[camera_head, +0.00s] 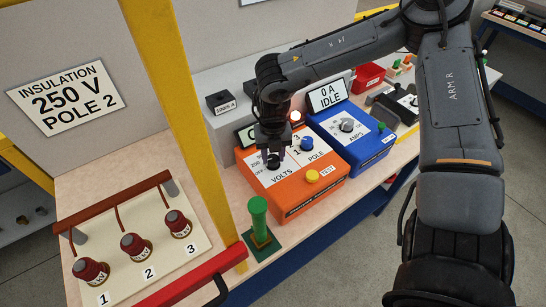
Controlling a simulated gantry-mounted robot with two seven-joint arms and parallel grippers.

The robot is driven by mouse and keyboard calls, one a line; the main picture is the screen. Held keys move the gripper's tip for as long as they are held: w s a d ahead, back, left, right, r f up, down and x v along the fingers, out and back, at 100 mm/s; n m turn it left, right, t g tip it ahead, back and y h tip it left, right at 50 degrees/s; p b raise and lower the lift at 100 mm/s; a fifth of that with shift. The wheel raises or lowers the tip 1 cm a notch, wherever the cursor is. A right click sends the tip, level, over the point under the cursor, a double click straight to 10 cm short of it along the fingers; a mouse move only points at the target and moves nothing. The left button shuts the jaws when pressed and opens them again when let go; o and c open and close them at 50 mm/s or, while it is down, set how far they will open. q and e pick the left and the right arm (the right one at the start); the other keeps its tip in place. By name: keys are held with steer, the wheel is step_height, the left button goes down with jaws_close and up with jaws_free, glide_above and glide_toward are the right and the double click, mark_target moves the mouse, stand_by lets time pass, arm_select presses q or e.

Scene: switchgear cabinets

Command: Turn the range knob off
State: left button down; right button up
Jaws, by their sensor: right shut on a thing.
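The range knob (273,164) is the dark knob above the word VOLTS on the white top panel of the orange tester (294,207). My right gripper (272,153) reaches down from above and is shut on this knob, hiding much of it and some of the dial marks around it. I cannot tell the knob's exact pointer direction. My left gripper is not in view.
A blue POLE knob (306,143) and a yellow TEST button (312,176) sit close by. A blue AMPS box (350,136) stands to the right. A green post (259,220), yellow upright (185,110) and red-capped terminals (134,246) are left and in front.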

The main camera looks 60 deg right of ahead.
steer(key=shift+n, duration=0.8)
steer(key=shift+b, duration=0.35)
steer(key=shift+n, duration=0.3)
steer(key=o, duration=1.1)
steer(key=shift+c, duration=0.2)
